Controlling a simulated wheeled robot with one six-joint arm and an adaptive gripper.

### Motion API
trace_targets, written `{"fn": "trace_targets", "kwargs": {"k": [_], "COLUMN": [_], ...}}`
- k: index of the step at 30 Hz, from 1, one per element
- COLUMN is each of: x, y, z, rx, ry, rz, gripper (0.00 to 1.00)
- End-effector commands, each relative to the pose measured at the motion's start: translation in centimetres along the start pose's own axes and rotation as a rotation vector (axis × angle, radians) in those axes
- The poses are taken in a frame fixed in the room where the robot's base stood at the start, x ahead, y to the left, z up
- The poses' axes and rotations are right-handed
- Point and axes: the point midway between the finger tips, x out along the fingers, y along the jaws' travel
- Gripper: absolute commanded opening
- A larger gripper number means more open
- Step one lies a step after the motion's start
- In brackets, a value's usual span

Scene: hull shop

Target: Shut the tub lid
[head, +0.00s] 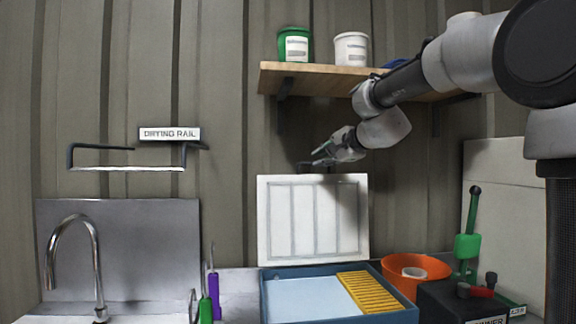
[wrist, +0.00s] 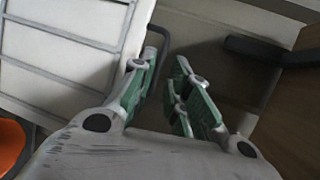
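The tub (head: 266,300) is blue and low, and stands open on the counter. Its white ribbed lid (head: 313,215) stands upright along the tub's back edge, and also fills the upper left of the wrist view (wrist: 70,45). A dark bar handle (wrist: 163,40) sticks out from the lid's upper edge. My gripper (head: 322,156) is at the top edge of the lid, with its green-padded fingers (wrist: 167,70) apart. The handle shows just beyond and partly between the fingertips; I cannot tell whether they touch it. Nothing is gripped.
A yellow slatted rack (head: 368,292) lies inside the tub at the right. An orange bucket (head: 425,268) and a dark box (head: 450,303) stand right of it. A wooden shelf (head: 320,75) with a green pail (head: 295,45) and a white pail (head: 351,48) hangs above. A tap (head: 95,260) is at left.

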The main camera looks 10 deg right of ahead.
Motion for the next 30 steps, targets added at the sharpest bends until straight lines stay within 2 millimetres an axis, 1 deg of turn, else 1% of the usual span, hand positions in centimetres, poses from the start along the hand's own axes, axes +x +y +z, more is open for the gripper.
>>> {"fn": "trace_targets", "kwargs": {"k": [4,7,15,18,23,29,30], "x": [0.2,1.2,5.7,6.9,7.8,7.8,7.8], "y": [-0.2,-0.1,-0.1,-0.1,-0.1,-0.2,-0.2], "z": [-0.3,-0.3,-0.4,-0.4,-0.4,-0.5,-0.4], "rx": [0.063,0.073,0.070,0.070,0.069,0.069,0.069], "ry": [0.014,0.013,0.013,0.013,0.013,0.014,0.014], "rz": [-0.013,-0.011,-0.010,-0.010,-0.010,-0.011,-0.011], "gripper": [0.18,0.18,0.18,0.18,0.18,0.18,0.16]}}
